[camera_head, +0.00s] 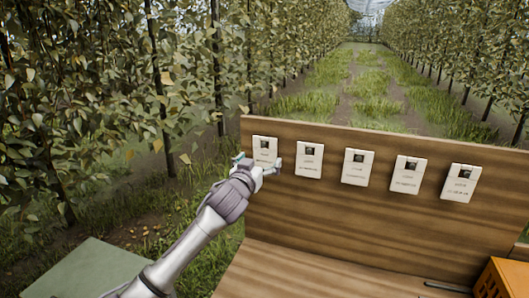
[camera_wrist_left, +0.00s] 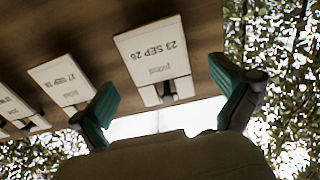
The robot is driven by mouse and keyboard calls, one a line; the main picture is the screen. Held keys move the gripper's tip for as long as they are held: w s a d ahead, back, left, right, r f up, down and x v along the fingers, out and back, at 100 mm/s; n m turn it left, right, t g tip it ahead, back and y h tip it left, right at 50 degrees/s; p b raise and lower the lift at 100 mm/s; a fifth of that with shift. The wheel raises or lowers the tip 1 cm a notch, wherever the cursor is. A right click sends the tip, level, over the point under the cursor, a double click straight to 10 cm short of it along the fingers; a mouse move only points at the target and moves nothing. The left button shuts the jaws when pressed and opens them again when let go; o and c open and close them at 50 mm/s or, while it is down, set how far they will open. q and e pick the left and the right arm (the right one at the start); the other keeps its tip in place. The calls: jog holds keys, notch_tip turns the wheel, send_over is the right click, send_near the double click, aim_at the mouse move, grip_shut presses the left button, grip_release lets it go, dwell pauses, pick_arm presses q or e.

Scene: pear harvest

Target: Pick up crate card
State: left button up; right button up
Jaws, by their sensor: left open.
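Several white crate cards hang in a row on a wooden board (camera_head: 380,215) in the head view. The leftmost card (camera_head: 265,143) is right by my left gripper (camera_head: 259,166), which partly covers its lower part. In the left wrist view the picture is upside down, and a card (camera_wrist_left: 152,50) reading "23 SEP 26" shows between the two green-padded fingers of my left gripper (camera_wrist_left: 168,88). The fingers are spread apart, one to each side of the card, and do not visibly hold it. The neighbouring card (camera_wrist_left: 62,80) reads "27 SEP 26". My right gripper is not in view.
A wooden ledge (camera_head: 300,272) runs below the board. An orange crate (camera_head: 503,280) stands at the lower right, near a dark thin item (camera_head: 446,286). A flat grey-green surface (camera_head: 85,272) is at the lower left. Leafy tree rows stand behind, with a grassy lane between.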

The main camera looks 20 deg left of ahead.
aim_at(264, 155)
pick_arm(q)
jog(key=w+p, duration=0.1)
jog(key=w, duration=0.2)
jog(key=shift+w+d+f, duration=0.1)
jog(key=shift+w, duration=0.4)
jog(key=shift+s, duration=0.1)
jog(key=shift+c, duration=0.3)
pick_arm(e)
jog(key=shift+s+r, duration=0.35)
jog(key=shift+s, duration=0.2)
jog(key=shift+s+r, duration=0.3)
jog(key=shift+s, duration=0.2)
pick_arm(q)
jog(key=shift+c, duration=1.3)
jog(key=c, duration=0.5)
jog(key=shift+c, duration=0.8)
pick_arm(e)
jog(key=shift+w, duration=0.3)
